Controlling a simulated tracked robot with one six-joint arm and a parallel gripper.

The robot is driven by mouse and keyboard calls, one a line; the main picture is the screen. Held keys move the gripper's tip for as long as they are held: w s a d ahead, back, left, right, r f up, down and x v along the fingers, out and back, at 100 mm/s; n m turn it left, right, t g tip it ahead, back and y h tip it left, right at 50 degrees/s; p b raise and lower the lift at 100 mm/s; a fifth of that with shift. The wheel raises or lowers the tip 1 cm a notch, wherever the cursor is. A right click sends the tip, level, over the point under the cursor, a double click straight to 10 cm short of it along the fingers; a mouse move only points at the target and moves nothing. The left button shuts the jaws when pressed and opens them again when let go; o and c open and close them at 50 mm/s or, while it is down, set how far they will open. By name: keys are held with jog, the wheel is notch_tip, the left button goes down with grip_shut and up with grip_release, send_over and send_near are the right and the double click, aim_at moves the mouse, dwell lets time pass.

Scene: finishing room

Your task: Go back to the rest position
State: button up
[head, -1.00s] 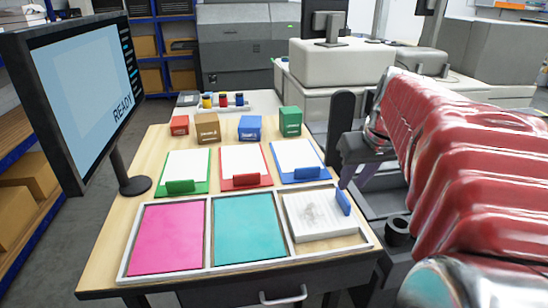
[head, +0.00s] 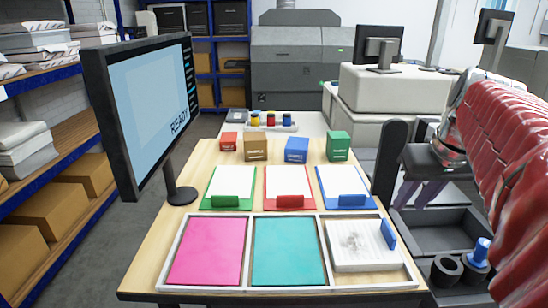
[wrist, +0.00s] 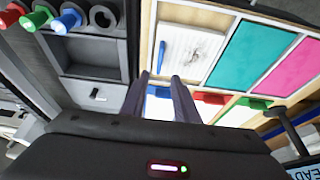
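My gripper (head: 418,200) is at the right in the head view, beside the right edge of the wooden table (head: 180,230). In the wrist view my gripper (wrist: 160,77) shows two purple fingers apart, with nothing between them. My red arm comes in from the right edge of the head view. On the table, a framed tray (head: 247,250) has a pink sheet (head: 207,250), a teal sheet (head: 288,250) and a white pad with grey smudges (head: 358,242). A blue block stands upright at the pad's right edge.
Green, red and blue clipboards (head: 290,185) lie behind the tray, with several small boxes (head: 297,149) beyond. A monitor (head: 150,110) stands at the table's left. Right of the table are grey bins and holders, one with a blue-topped item (head: 481,252).

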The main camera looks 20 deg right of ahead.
jog(key=s+a+f+n, duration=0.1)
jog(key=a+f, duration=0.3)
jog(key=a, duration=0.4)
jog(key=s+a+f+n+t, duration=0.1)
jog(key=s+a+f, duration=0.2)
jog(key=a, duration=0.6)
jog(key=s+a+f+n+y, duration=0.1)
jog(key=a+f, duration=0.4)
jog(key=a, duration=0.4)
jog(key=shift+s+f, duration=0.4)
